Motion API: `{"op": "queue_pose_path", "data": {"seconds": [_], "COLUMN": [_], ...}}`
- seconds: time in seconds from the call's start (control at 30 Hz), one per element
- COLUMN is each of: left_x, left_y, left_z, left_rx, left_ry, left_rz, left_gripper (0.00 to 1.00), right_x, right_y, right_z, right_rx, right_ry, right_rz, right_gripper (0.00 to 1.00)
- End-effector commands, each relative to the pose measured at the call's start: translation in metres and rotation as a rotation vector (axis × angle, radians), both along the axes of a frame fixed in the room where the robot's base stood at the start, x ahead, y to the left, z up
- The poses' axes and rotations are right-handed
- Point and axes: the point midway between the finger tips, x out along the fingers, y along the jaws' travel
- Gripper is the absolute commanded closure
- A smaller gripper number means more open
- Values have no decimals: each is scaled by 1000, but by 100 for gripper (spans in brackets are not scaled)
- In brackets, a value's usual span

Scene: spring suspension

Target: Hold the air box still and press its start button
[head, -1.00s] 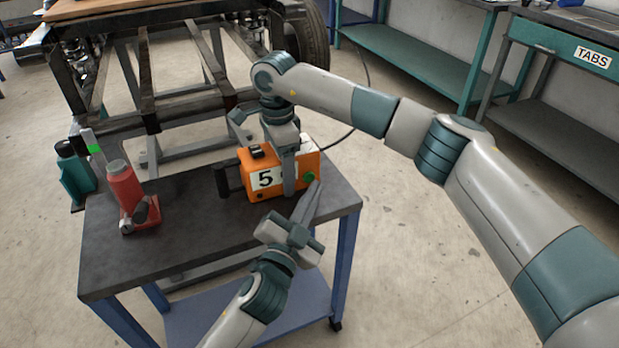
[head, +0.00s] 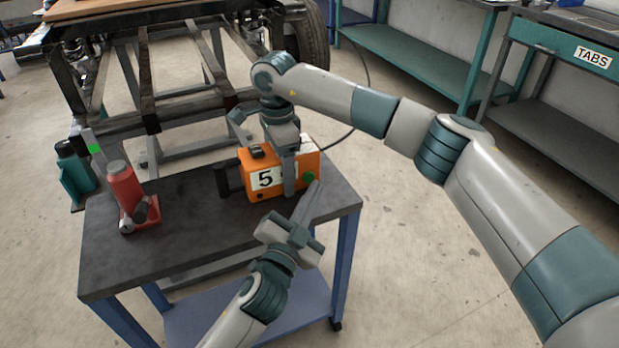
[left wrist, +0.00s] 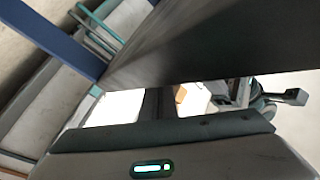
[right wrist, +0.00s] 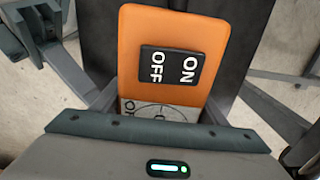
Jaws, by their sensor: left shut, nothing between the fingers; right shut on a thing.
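The air box (head: 265,163) is an orange box with a white "5" label, standing on the dark-topped table (head: 190,238). My right gripper (head: 287,165) is shut on it from above, with one finger down its front face. The right wrist view shows the box's orange top (right wrist: 200,30) with an ON/OFF switch (right wrist: 168,67) between the fingers. The green start button (head: 309,178) is on the box's front at the right. My left gripper (head: 314,187) is shut and empty, its tips close to the button; I cannot tell whether they touch.
A red bottle jack (head: 126,192) stands on the table's left. A teal object (head: 75,172) is beyond the left edge. A dark metal frame (head: 150,95) with a tyre stands behind. A cable runs up behind the box. The table's front left is clear.

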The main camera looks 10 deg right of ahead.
Motion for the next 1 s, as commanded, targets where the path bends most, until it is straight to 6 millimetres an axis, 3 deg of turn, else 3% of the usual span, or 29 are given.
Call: {"op": "queue_pose_path", "data": {"seconds": [1.0], "left_x": [8], "left_y": [2], "left_z": [1], "left_rx": [0], "left_ry": [0], "left_rz": [0], "left_gripper": [100], "right_x": [0], "right_y": [0], "right_z": [0], "right_rx": [0], "right_ry": [0], "right_rz": [0], "right_gripper": [65]}}
